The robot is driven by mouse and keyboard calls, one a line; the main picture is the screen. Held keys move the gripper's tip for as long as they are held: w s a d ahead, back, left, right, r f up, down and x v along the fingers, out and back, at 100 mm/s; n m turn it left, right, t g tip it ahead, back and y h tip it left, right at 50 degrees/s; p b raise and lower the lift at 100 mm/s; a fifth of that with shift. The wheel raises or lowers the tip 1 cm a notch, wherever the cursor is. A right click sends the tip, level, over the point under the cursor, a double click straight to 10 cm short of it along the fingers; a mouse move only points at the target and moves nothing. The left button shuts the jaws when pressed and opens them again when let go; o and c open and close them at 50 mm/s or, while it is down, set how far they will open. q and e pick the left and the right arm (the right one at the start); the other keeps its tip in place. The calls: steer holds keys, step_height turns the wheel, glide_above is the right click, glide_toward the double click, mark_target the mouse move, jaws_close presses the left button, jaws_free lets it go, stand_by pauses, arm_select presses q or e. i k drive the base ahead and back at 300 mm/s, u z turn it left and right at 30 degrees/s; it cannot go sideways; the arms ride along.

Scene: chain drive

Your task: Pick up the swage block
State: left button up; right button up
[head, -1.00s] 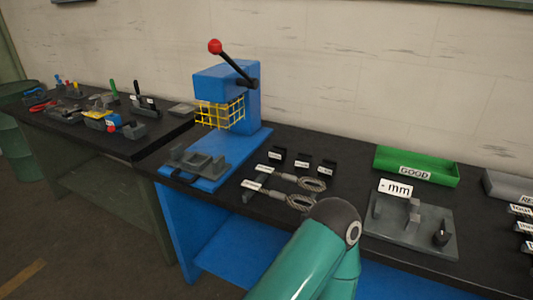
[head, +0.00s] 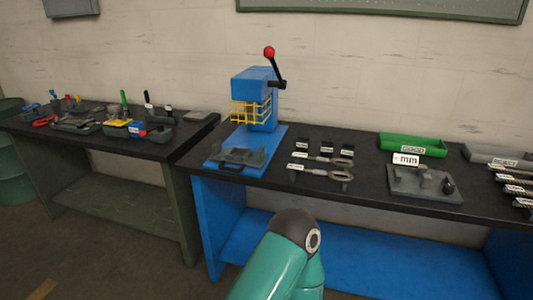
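No part carries a readable swage block label, so I cannot tell for sure which one it is. A dark grey block-like fixture with a handle (head: 240,157) sits on the blue base of the lever press (head: 262,100). Three small black blocks with white labels (head: 325,147) stand in a row on the black bench top to its right. A teal link of one of my arms shows at the bottom centre, below the bench edge. Neither of my grippers is in view.
A green tray (head: 413,147) stands at the back right, with a grey plate fixture (head: 425,184) in front of it. A grey tray (head: 498,155) and several ropes are at the far right. A second bench (head: 155,150) with tools stands at the left.

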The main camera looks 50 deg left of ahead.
mark_target(302, 144)
steer(key=u, duration=0.05)
steer(key=k, duration=0.65)
steer(key=u, duration=0.7)
steer(key=i, duration=1.05)
